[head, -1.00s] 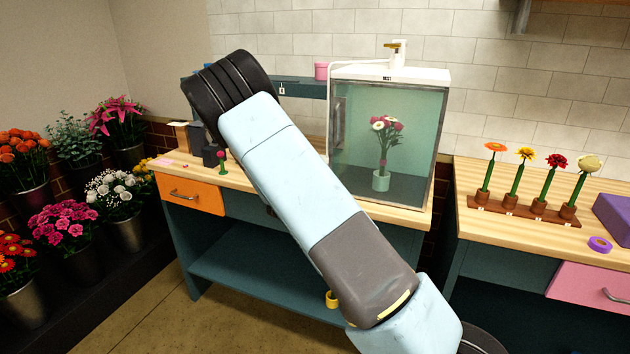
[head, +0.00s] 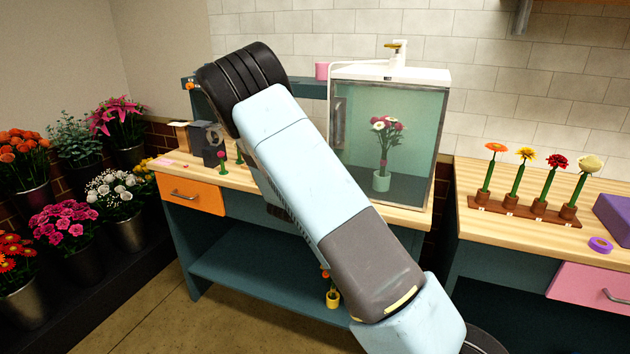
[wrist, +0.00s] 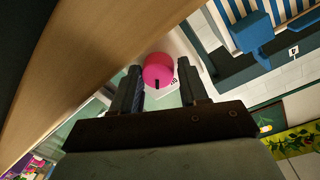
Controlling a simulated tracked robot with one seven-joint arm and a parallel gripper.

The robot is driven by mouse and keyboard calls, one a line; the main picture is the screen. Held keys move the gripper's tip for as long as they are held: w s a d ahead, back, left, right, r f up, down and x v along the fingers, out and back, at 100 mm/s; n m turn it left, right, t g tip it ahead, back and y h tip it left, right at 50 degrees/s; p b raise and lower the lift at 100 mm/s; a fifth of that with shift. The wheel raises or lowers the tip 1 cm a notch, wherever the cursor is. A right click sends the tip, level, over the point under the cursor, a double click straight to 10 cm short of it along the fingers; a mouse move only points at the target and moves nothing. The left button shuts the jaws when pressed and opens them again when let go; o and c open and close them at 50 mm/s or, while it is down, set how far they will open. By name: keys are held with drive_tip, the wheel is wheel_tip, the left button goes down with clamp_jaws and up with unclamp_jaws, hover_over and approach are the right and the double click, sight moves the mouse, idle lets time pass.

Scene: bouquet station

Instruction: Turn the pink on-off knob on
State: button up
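The pink knob (wrist: 158,68) is a round disc with a dark mark at its lower edge in the wrist view. It sits on a pale panel with small dark lettering beside it. My gripper (wrist: 159,74) is open, with one dark finger on each side of the knob's lower part. I cannot tell whether the fingers touch it or stop short of it. In the head view my arm hides the gripper. A pink cylinder (head: 321,71) stands left of the glass cabinet (head: 390,140) there; I cannot tell whether it is this knob.
In the wrist view, a wooden surface (wrist: 80,60) runs close along the left and a blue object (wrist: 256,33) is at upper right. In the head view, the cabinet holds a vase of flowers (head: 381,180). A rack of single flowers (head: 525,212) stands on the right table.

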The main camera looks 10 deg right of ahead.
drive_tip(key=shift+o, duration=0.4)
drive_tip(key=shift+s, duration=0.1)
drive_tip(key=v, duration=1.3)
drive_tip(key=shift+s+a, duration=0.2)
drive_tip(key=shift+a, duration=0.1)
drive_tip(key=shift+f, duration=0.1)
